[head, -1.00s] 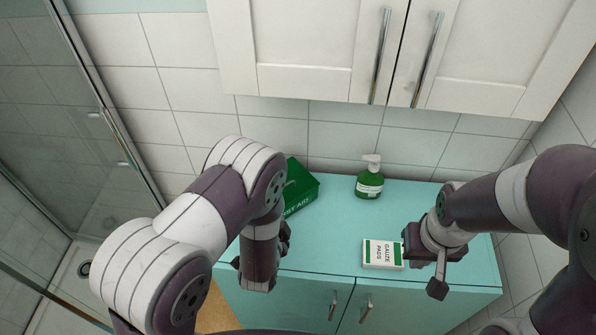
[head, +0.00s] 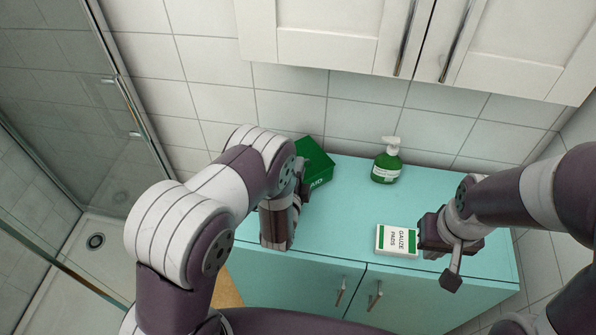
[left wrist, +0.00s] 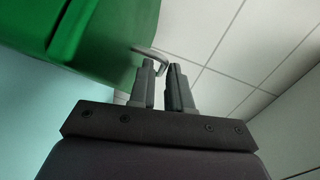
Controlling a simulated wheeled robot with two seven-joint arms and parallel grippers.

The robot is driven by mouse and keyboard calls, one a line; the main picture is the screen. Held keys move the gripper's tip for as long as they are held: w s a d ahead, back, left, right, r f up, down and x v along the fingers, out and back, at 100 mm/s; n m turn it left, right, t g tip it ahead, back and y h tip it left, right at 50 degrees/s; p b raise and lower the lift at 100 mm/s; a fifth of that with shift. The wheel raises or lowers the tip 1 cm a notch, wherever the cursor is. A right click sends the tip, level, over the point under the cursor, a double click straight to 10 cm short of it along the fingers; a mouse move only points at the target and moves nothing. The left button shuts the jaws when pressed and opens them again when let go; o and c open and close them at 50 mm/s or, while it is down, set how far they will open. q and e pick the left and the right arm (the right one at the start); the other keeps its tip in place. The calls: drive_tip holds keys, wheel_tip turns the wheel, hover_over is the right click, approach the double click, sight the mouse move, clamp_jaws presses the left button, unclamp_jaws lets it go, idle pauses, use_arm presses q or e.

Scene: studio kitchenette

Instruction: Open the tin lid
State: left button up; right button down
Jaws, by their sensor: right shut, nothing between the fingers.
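A green first-aid tin (head: 318,160) stands at the back left of the turquoise counter, partly hidden by my left arm. Its lid looks closed. In the left wrist view the tin (left wrist: 85,40) fills the upper left, with a grey curved handle (left wrist: 150,51) at its edge. My left gripper (head: 302,180) is at the tin's front. Its fingertips (left wrist: 162,68) show a narrow gap, with the handle's end at them; I cannot tell whether they touch it. My right gripper (head: 424,236) is shut and empty, close beside a gauze pads box.
The white and green gauze pads box (head: 397,241) lies near the front of the counter (head: 345,215). A green pump bottle (head: 386,165) stands at the back. White cupboards (head: 330,30) hang above. A glass shower screen (head: 60,110) is at left. The counter's middle is clear.

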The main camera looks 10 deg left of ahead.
use_arm(q)
clamp_jaws()
idle(1.4)
